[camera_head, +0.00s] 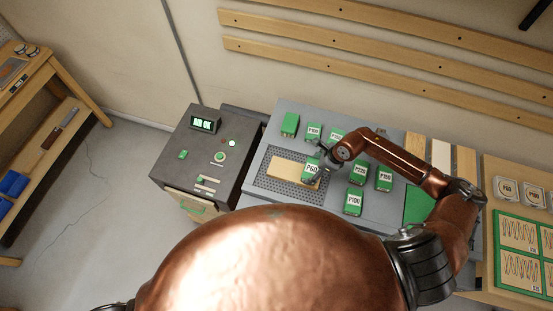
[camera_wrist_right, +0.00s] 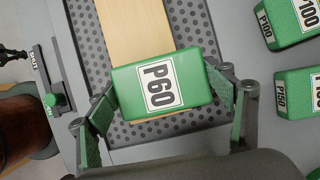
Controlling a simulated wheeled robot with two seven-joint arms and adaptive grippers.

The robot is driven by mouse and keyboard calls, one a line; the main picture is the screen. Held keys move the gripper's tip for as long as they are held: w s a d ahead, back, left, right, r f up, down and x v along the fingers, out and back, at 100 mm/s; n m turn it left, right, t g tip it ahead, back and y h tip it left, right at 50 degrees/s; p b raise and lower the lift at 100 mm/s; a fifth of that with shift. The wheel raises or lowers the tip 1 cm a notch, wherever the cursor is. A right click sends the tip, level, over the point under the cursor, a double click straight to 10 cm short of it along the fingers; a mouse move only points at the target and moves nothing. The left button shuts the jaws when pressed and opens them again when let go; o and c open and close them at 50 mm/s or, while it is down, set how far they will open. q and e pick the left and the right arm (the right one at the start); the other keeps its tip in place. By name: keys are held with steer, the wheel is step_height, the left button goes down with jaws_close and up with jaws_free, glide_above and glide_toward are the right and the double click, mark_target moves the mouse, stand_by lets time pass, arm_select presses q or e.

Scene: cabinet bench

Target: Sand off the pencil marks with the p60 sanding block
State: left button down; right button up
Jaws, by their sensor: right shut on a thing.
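The green P60 sanding block (camera_wrist_right: 160,88) is between the fingers of my right gripper (camera_wrist_right: 163,100), which is shut on it. In the head view the P60 block (camera_head: 311,170) is over the right part of a pale wooden board (camera_head: 284,168). The board also shows in the right wrist view (camera_wrist_right: 136,30), partly covered by the block. I cannot tell if the block touches the board. The board lies on a dark perforated panel (camera_head: 262,183). No pencil marks can be made out. My left gripper is not in view.
Other green blocks stand around on the grey bench (camera_head: 290,112), including P100 (camera_head: 353,202) and several behind and right of my gripper. A dark control box (camera_head: 205,150) with a lit display stands left. A wooden table with labelled discs (camera_head: 506,190) is at right.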

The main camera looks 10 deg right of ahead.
steer(key=shift+s+d+f, duration=0.1)
steer(key=shift+s+d, duration=0.3)
steer(key=shift+d, duration=0.35)
steer(key=shift+s+d+r, duration=0.1)
steer(key=shift+s+r, duration=0.05)
steer(key=shift+r, duration=1.05)
step_height(320, 180, up, 2)
steer(key=shift+p, duration=0.85)
steer(key=shift+r+p, duration=0.85)
steer(key=shift+r, duration=1)
